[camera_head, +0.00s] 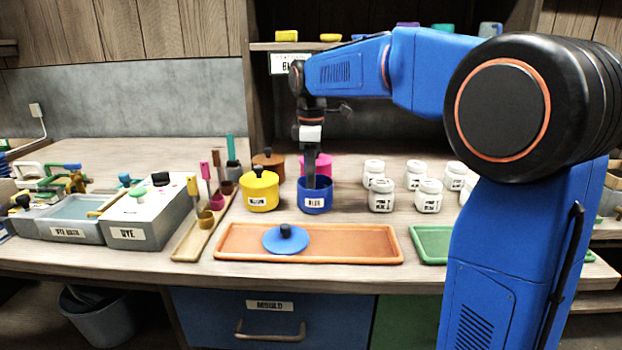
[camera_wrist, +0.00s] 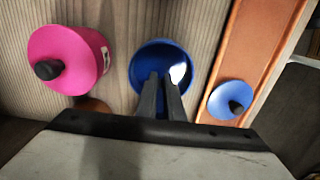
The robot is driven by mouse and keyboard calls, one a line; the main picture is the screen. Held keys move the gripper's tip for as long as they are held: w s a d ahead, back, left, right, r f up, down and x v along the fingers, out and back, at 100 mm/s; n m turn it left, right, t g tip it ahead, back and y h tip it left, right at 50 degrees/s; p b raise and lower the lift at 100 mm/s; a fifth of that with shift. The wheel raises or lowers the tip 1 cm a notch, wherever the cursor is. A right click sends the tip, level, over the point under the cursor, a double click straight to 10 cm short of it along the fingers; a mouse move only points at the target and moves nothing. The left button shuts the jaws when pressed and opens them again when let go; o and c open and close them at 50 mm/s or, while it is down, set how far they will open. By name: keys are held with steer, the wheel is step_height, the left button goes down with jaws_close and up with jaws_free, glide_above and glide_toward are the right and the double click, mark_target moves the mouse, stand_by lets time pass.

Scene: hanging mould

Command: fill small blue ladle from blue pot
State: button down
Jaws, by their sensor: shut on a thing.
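The blue pot (camera_head: 315,207) stands uncovered on the counter behind an orange tray. My gripper (camera_head: 311,176) points straight down over it, with the fingers reaching into its mouth. In the wrist view the fingers (camera_wrist: 163,82) are close together inside the rim of the blue pot (camera_wrist: 136,68). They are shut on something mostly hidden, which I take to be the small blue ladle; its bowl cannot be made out. A bright patch shows inside the pot by the fingertips. The blue lid (camera_head: 275,243) lies on the tray, also seen in the wrist view (camera_wrist: 222,103).
The yellow pot (camera_head: 259,191) is close on the left, the pink pot (camera_head: 323,163) and brown pot (camera_head: 269,165) behind. The ladle rack (camera_head: 190,243) holds yellow, pink and brown ladles. White jars (camera_head: 381,198) stand right. The orange tray (camera_head: 350,246) lies in front.

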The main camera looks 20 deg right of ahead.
steer(key=shift+r, duration=3.75)
